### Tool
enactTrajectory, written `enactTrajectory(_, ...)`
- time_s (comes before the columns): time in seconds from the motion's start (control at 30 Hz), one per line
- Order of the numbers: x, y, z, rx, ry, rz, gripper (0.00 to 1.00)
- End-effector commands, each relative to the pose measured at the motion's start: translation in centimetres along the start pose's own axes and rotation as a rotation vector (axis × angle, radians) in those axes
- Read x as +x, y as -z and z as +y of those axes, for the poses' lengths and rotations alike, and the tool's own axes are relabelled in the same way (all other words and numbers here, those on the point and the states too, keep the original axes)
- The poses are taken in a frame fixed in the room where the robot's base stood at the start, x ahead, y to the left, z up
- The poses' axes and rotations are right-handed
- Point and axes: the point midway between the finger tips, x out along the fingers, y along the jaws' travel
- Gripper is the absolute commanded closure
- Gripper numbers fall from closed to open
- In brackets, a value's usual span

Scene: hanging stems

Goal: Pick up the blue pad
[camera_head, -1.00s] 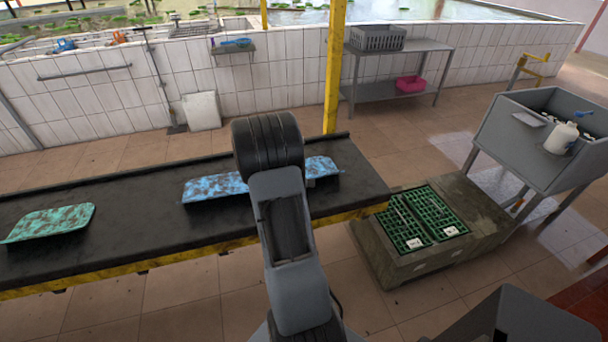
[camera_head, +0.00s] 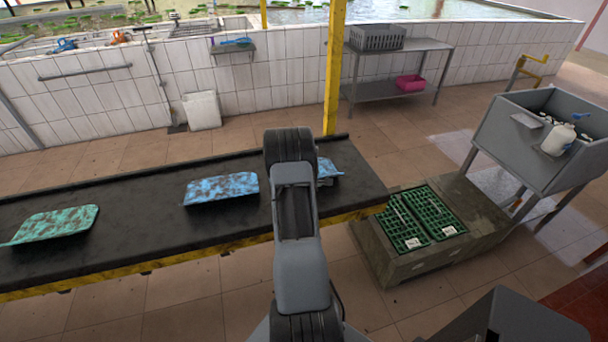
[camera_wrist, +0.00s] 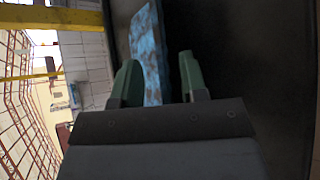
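One blue mottled pad (camera_head: 222,188) lies on the dark belt (camera_head: 130,200) left of my arm in the head view. Part of a second blue pad (camera_head: 327,170) shows right of my arm, which hides the rest. In the wrist view my gripper (camera_wrist: 159,60) is open, with two green fingers apart. A blue pad (camera_wrist: 150,50) shows in the gap between them, nearer the left finger. I cannot tell how far it is from the fingertips, or surely which pad it is. The head view hides my gripper behind my arm.
A green mottled pad (camera_head: 52,225) lies at the belt's left. A yellow post (camera_head: 335,70) stands behind the belt. Right of it are green crates (camera_head: 435,212) on a low platform (camera_head: 395,270) and a grey sink (camera_head: 530,150). The belt between the green and blue pads is clear.

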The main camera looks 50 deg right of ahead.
Motion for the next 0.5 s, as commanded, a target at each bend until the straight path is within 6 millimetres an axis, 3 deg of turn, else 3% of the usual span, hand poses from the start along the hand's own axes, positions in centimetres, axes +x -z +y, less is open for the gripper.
enactTrajectory(0.33,0.68,-0.02,-0.04,0.0,0.0,0.0,0.61)
enactTrajectory(0.5,0.67,-0.03,-0.04,0.0,0.0,0.0,0.77)
